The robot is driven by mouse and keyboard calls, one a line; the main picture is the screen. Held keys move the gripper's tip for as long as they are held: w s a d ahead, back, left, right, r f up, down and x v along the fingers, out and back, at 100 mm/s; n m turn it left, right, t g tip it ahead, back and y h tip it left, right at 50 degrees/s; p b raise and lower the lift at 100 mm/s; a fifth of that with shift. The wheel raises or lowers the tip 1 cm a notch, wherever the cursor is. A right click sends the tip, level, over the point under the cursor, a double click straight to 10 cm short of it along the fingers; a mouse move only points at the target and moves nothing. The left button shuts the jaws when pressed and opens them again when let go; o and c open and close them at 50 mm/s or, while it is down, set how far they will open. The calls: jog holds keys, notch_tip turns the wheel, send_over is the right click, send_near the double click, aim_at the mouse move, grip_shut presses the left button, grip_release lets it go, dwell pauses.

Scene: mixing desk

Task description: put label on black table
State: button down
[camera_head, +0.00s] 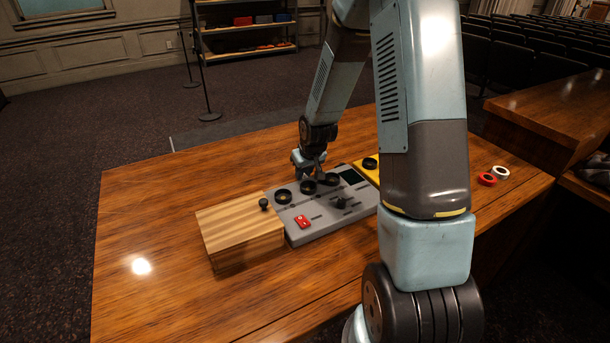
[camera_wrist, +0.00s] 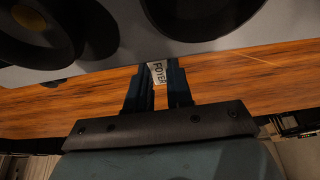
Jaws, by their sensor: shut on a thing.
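A small pale label (camera_wrist: 158,72) with dark letters, which look like FOYER, sits between the fingertips of my gripper (camera_wrist: 158,82) in the wrist view. The gripper is shut on it. In the head view my gripper (camera_head: 316,172) is low at the far edge of a grey control panel (camera_head: 325,222) with black knobs; the label cannot be made out there. In the wrist view the label is close to the panel's edge and a large black knob (camera_wrist: 200,12); I cannot tell if it touches. The table in view (camera_head: 160,225) is brown wood; I see no clearly black table.
A light wooden box (camera_head: 240,230) stands left of the panel, with a red item (camera_head: 302,221) on the panel. A yellow panel (camera_head: 365,173) is partly behind my arm. Red (camera_head: 487,179) and white (camera_head: 500,172) rolls lie at right. The table's left side is clear.

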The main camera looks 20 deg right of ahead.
aim_at(304, 176)
jog(key=shift+r, duration=0.2)
jog(key=r, duration=0.3)
jog(key=shift+s+r, duration=0.15)
jog(key=shift+s, duration=0.05)
jog(key=s+r, duration=0.4)
jog(key=r, duration=0.1)
jog(key=shift+s+d+r, duration=0.1)
jog(key=shift+s, duration=0.1)
jog(key=s+r, duration=0.4)
jog(key=s, duration=0.5)
jog(key=shift+s, duration=0.15)
